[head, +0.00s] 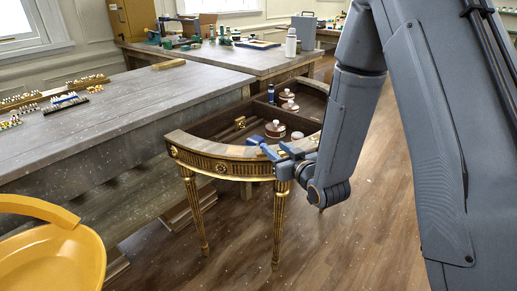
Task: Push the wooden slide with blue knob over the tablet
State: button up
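The gilt console (195,160) is a half-round table with gold legs and a sunken, dark interior. My gripper (268,150) is at its front rim, reaching in from the right, with its blue-grey fingers pointing left. A blue rounded piece (274,128) shows just behind the fingers; it may be the blue knob, but I cannot tell what it is fixed to. The wooden slide and the tablet cannot be made out clearly. I cannot tell whether the fingers are apart or whether they touch the blue piece. My arm hides the console's right side.
Several brown-and-white jars (287,98) and a dark blue bottle (270,93) stand in the console. A small brass piece (240,122) lies inside it. A grey workbench (120,110) adjoins at left. A yellow chair (50,255) is at lower left. Wooden floor in front is clear.

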aim_at(258, 148)
jog(key=shift+w+a+f+n+t+y, duration=0.15)
jog(key=shift+w+a+t+y, duration=0.3)
jog(key=shift+w+a, duration=1.15)
jog(key=shift+w+a+f+n+t+y, duration=0.2)
jog(key=shift+w+a+y, duration=0.35)
jog(key=shift+w+a, duration=1.05)
jog(key=shift+w+d+r, duration=0.1)
jog(key=shift+d+r, duration=0.05)
grip_shut()
